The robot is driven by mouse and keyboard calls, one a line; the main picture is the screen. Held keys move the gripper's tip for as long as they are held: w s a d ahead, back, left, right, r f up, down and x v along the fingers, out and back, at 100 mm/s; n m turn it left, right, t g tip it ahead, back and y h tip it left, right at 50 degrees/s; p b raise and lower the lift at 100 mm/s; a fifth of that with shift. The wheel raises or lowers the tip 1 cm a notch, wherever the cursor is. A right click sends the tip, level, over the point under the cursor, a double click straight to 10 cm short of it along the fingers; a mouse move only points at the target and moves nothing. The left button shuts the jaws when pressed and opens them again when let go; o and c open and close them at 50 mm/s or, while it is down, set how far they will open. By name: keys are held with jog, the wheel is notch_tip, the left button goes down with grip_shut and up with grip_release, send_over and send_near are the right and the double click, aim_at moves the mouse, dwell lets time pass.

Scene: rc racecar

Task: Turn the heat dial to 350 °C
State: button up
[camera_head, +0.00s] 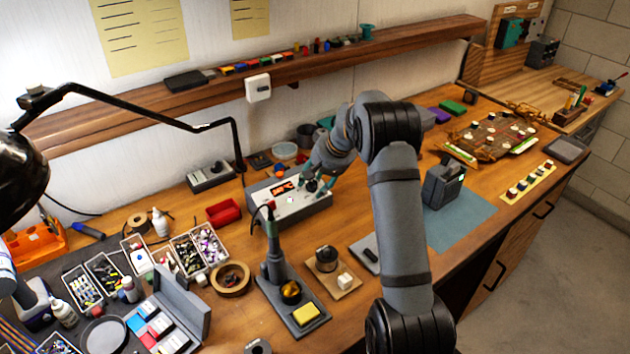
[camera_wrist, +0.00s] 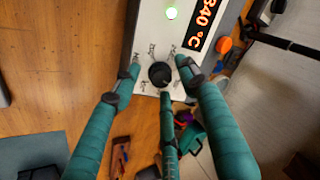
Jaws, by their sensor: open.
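The soldering station (camera_head: 290,206) is a pale box on the bench, and its orange display (camera_head: 281,188) faces up. In the wrist view the display (camera_wrist: 203,20) reads 340 °C, partly cut off at the top. The black round heat dial (camera_wrist: 159,74) sits on the light panel below the display, among small printed marks. My gripper (camera_wrist: 157,80) has three teal fingers, spread open around the dial. Whether any fingertip touches it cannot be told. In the head view my gripper (camera_head: 318,184) is over the right part of the station, mostly covering the dial.
The iron's stand (camera_head: 275,265) is in front of the station. A red tray (camera_head: 223,212) is to its left, and a lamp arm (camera_head: 150,115) reaches over the bench behind.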

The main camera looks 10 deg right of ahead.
jog(key=c, duration=0.3)
jog(key=c, duration=0.8)
